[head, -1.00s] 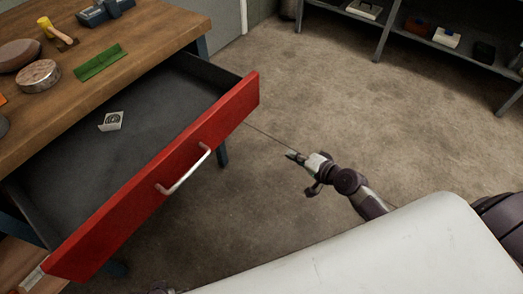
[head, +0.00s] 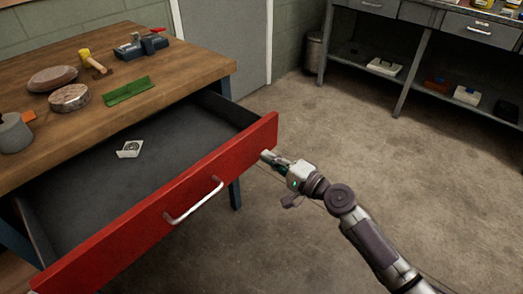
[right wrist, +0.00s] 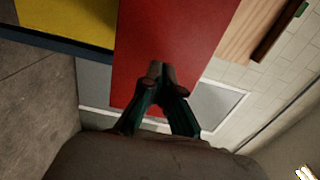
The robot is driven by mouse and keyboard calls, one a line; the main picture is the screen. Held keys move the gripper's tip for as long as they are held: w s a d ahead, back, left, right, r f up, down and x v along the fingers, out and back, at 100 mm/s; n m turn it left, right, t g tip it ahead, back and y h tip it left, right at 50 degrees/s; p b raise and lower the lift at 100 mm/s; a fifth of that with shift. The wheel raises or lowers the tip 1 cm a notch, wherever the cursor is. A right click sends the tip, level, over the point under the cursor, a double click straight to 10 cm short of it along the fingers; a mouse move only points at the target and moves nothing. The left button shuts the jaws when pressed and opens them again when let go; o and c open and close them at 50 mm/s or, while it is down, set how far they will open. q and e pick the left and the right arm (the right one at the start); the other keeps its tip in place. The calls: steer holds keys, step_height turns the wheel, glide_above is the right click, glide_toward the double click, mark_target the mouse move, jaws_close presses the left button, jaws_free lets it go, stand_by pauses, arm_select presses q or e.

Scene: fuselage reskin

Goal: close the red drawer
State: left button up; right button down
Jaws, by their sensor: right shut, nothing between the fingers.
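The red drawer (head: 150,212) is pulled well out from under the wooden workbench, with a silver bar handle (head: 195,201) on its front. Its dark inside holds a small white card (head: 130,149) with a dark round mark. My right gripper (head: 267,156) is shut and empty, close to the right end of the red front. In the right wrist view its fingertips (right wrist: 162,68) lie over the red face (right wrist: 150,95); I cannot tell whether they touch it. My left gripper is not in view.
The workbench (head: 190,62) carries a mallet (head: 92,62), a green strip (head: 126,91), round blocks and a blue tool (head: 140,46). A grey shelf unit (head: 408,75) stands at the back right. The concrete floor (head: 300,110) between is clear.

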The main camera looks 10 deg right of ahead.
mark_target(254, 149)
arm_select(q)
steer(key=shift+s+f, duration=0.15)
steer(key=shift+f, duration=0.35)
arm_select(e)
steer(key=shift+x, duration=1.5)
steer(key=shift+w, duration=0.1)
